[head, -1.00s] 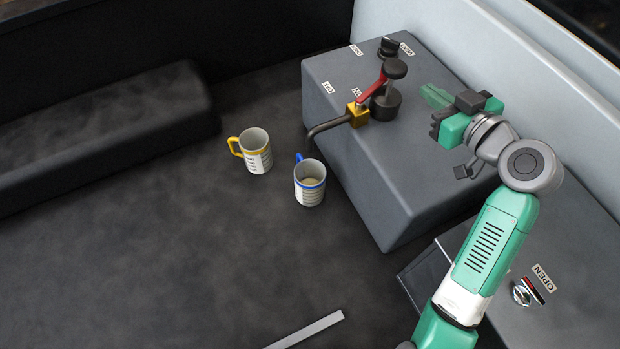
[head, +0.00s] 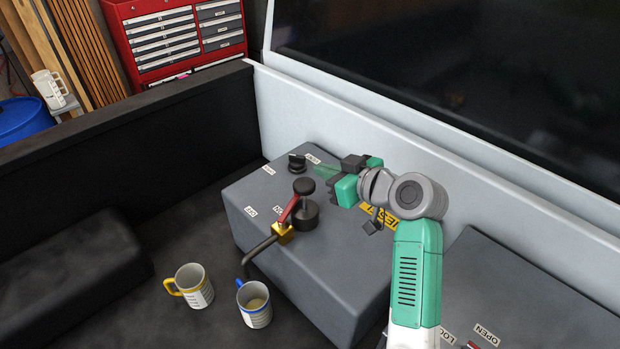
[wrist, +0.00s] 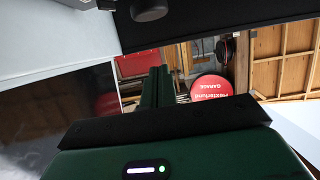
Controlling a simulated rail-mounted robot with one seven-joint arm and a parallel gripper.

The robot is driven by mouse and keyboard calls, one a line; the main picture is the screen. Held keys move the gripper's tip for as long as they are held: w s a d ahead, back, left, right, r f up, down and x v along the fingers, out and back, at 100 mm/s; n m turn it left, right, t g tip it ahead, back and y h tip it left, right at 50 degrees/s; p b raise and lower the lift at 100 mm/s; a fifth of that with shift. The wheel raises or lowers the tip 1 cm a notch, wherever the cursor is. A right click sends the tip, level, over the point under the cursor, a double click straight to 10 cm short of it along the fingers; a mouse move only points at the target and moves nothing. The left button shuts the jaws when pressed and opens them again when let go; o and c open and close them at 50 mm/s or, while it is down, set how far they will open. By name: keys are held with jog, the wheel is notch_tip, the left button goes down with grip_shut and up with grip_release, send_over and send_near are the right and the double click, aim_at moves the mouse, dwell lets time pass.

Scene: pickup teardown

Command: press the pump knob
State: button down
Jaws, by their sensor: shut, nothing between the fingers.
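The pump knob (head: 304,186) is a round black cap on a thin stem above a black cylindrical base. It stands on top of the grey box, beside a yellow valve block (head: 282,233) with a red lever and a dark spout. My gripper (head: 322,170) is shut and empty, its green fingers pointing left, just right of and above the knob in the head view. I see no contact, but depth between them is unclear. In the wrist view my closed fingers (wrist: 157,86) show, with a dark rounded knob (wrist: 150,10) at the top edge, apart from them.
A black rotary switch (head: 297,162) sits behind the pump. A yellow-handled mug (head: 196,287) and a blue-handled mug (head: 255,304) stand on the dark floor by the spout. A pale truck side wall (head: 330,107) runs behind the box. A red tool cabinet (head: 124,22) stands beyond.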

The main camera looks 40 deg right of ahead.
send_over(310, 188)
jog(key=shift+w+f+p, duration=0.25)
jog(key=shift+f+p, duration=0.05)
jog(key=shift+f, duration=0.55)
jog(key=f, duration=0.2)
jog(key=shift+s+f, duration=0.3)
jog(key=shift+f, duration=0.75)
notch_tip(310, 188, down, 6)
jog(key=b, duration=0.6)
jog(key=shift+r, duration=0.15)
